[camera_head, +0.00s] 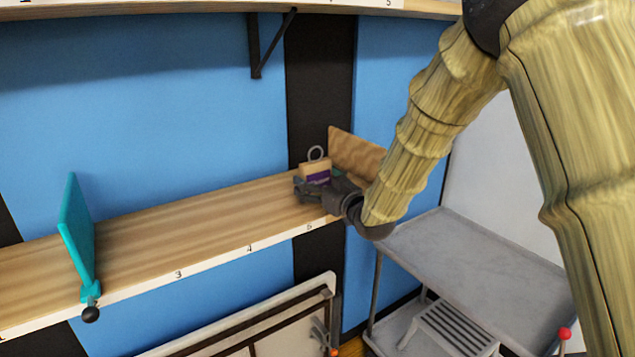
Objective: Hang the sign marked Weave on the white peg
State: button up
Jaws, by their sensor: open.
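A small tan sign (313,168) with a purple band and a grey ring on top stands near the right end of the wooden shelf. Its lettering is too small to read, so I cannot tell if it says Weave. My gripper (308,189) is open at the sign's lower front, reaching in from the right. The gripper hides the sign's lower edge, and I cannot tell whether the fingers touch it. I cannot make out a white peg in this view.
A brown wooden panel (352,152) stands just behind the sign, to the right. A teal upright panel (76,232) stands on the left of the numbered shelf (180,225); the shelf middle is clear. A grey cart (470,255) is below right. A black bracket (256,50) supports the upper shelf.

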aim_at(319, 172)
jog(key=c, duration=0.8)
jog(key=shift+o, duration=0.3)
jog(key=shift+r, duration=0.1)
jog(key=shift+r+p, duration=0.6)
jog(key=shift+r, duration=0.85)
jog(key=b+v, duration=0.1)
jog(key=v, duration=1.5)
jog(key=s+d+f+m+t+h, duration=0.1)
jog(key=s+d+f+m+h, duration=0.1)
jog(key=f, duration=0.8)
jog(key=s+d+f+m+t+h, duration=0.1)
jog(key=d+f+h, duration=0.4)
jog(key=f, duration=0.6)
jog(key=s+d+f+m+t+h, duration=0.1)
jog(key=s+d+f+m+h, duration=0.2)
jog(key=f, duration=0.7)
jog(key=shift+s+d+f+m+h, duration=0.15)
jog(key=shift+s+d+m+h, duration=0.15)
jog(key=shift+s+d+m, duration=0.55)
